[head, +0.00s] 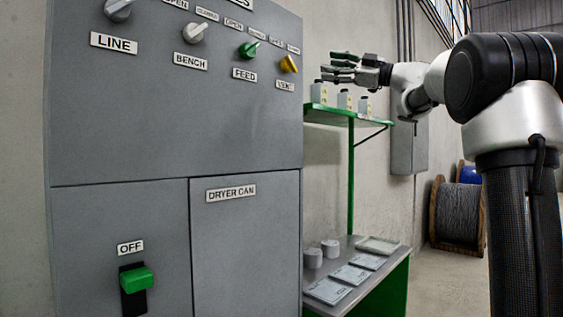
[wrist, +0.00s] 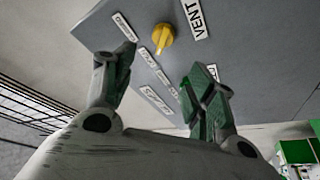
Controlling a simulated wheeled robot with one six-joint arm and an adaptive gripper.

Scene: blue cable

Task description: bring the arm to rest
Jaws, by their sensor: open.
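My gripper (head: 340,67) is open and empty in the head view. It is held level in front of the wall, to the right of the grey panel (head: 120,150) and above the green shelf. In the wrist view its two green-padded fingers (wrist: 158,90) stand wide apart, with the yellow VENT knob (wrist: 162,38) seen beyond and between them. The knob also shows in the head view (head: 288,64). I cannot tell the exact gap between fingers and panel. My arm comes in from the right of the head view.
Small bottles (head: 344,99) stand on the green shelf (head: 335,117) just below my gripper. A lower bench (head: 340,255) holds grey pots and labelled plates. A grey wall box (head: 409,147) and cable reels (head: 458,212) are behind. The floor by the reels looks clear.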

